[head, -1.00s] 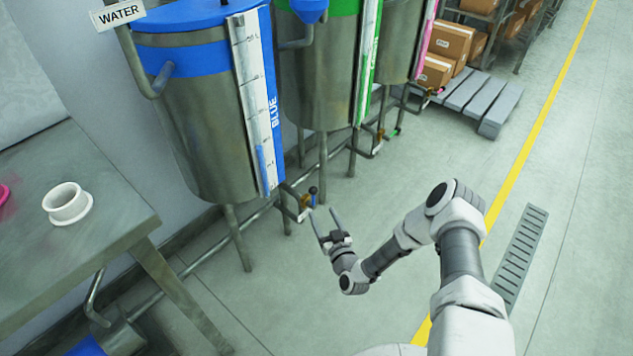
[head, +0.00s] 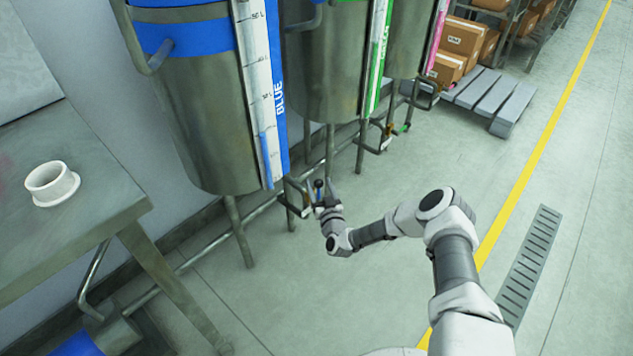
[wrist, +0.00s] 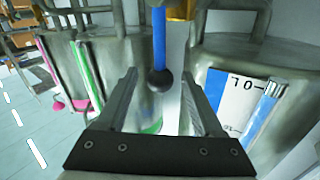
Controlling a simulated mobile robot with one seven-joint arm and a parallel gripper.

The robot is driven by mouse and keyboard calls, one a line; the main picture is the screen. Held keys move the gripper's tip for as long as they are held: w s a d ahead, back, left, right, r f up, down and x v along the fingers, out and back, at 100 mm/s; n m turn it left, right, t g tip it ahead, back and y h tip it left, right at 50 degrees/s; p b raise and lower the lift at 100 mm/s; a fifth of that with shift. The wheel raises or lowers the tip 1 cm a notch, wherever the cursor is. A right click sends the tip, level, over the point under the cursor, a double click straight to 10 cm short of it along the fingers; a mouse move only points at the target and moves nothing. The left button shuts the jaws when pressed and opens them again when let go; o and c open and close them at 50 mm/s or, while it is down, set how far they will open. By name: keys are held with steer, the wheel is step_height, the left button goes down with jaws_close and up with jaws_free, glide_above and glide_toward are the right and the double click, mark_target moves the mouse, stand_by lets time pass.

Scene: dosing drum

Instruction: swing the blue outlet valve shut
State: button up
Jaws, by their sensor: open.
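The blue outlet valve shows in the wrist view as a blue lever (wrist: 159,40) with a black ball knob (wrist: 160,80) at its end, beside a brass body (wrist: 181,9). The knob appears between the fingers of my gripper (wrist: 160,92), which are open; I cannot tell whether either finger touches it. In the head view the dark knob (head: 318,184) is at the outlet below the blue drum (head: 215,110), and my gripper (head: 322,193) is right at it, partly hiding the valve.
A green-marked drum (head: 325,75) stands behind the blue one. Steel legs and a low pipe run beneath the drums. A table with a white ring (head: 52,184) is at left. A pallet (head: 490,98) lies farther back. The floor at right is open, with a drain grate (head: 528,265).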

steer(key=shift+b+x, duration=0.55)
steer(key=shift+x, duration=1.45)
jaws_close()
